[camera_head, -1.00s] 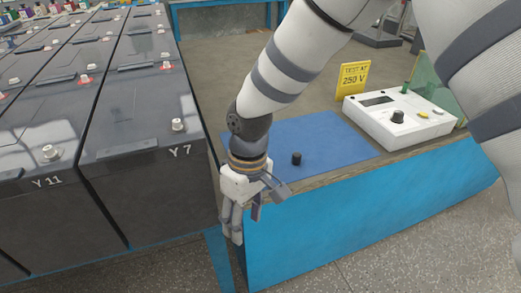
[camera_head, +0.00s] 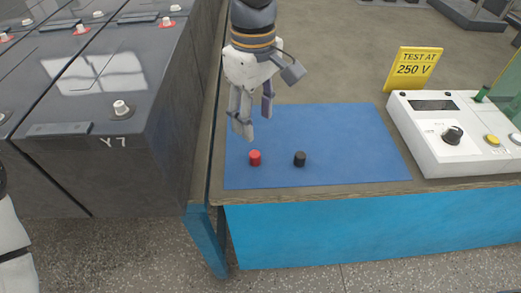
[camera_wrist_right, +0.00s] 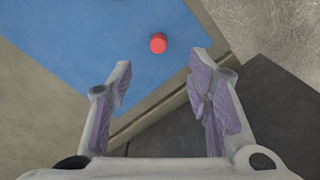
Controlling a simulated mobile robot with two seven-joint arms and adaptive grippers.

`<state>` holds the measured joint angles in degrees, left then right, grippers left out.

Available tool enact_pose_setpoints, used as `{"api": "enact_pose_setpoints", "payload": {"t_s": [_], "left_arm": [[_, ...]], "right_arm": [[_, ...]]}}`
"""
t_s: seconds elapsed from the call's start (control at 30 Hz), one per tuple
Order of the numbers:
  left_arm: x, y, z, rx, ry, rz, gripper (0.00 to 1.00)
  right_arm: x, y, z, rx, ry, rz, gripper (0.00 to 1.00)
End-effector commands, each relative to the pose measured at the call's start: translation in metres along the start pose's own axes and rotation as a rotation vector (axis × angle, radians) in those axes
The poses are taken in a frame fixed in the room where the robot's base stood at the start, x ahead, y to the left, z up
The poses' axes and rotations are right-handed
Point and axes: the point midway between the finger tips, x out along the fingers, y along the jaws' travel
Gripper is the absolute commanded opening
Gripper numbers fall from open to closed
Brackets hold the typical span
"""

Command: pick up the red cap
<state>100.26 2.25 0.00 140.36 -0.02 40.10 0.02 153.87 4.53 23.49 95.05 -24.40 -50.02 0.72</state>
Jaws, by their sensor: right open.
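The red cap (camera_head: 255,158) stands on the blue mat (camera_head: 350,140), left of a similar black cap (camera_head: 300,158). My right gripper (camera_head: 254,122) is open and empty, with its fingers pointing down above the mat, behind and above the red cap in the head view. In the right wrist view the red cap (camera_wrist_right: 158,43) lies ahead of the open fingers (camera_wrist_right: 163,92), roughly midway between them and beyond their tips. It is not touched. My left gripper does not show; only part of an arm is at the left edge of the head view.
A white tester (camera_head: 450,165) with knobs stands right of the mat, beside a yellow "TEST AT 250 V" sign (camera_head: 413,69). Large dark batteries (camera_head: 100,110) with white posts stand left of the bench, across a narrow gap. The mat's right part is clear.

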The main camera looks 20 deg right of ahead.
Motion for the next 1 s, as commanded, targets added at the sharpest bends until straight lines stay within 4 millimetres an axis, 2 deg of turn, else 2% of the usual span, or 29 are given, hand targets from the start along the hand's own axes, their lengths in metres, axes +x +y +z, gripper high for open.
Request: {"api": "enact_pose_setpoints", "payload": {"t_s": [0.03,0.1,0.33,0.5,0.6,0.8,0.83,0.97,1.0], "left_arm": [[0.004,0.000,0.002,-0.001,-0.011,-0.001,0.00],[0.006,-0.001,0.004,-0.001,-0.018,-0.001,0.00],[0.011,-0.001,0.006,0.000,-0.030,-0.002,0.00],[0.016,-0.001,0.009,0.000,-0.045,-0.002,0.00],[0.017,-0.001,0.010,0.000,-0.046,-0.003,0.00],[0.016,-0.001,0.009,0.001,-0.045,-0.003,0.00],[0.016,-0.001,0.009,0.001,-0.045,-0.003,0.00],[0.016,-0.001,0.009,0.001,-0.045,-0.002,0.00],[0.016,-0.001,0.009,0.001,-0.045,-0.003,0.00]], "right_arm": [[0.017,-0.001,0.001,-0.002,-0.011,-0.005,0.46],[0.034,-0.001,0.001,-0.001,-0.011,-0.006,0.46],[0.067,0.001,0.000,0.000,-0.007,-0.004,0.46],[0.100,0.005,-0.004,0.000,-0.009,-0.004,0.46],[0.109,0.005,-0.004,0.000,-0.004,-0.003,0.46],[0.109,0.005,-0.004,0.000,-0.002,-0.001,0.46],[0.109,0.005,-0.004,0.000,-0.002,-0.001,0.43],[0.109,0.005,-0.004,0.000,-0.002,-0.001,0.14],[0.109,0.005,-0.004,-0.001,-0.002,-0.001,0.10]]}}
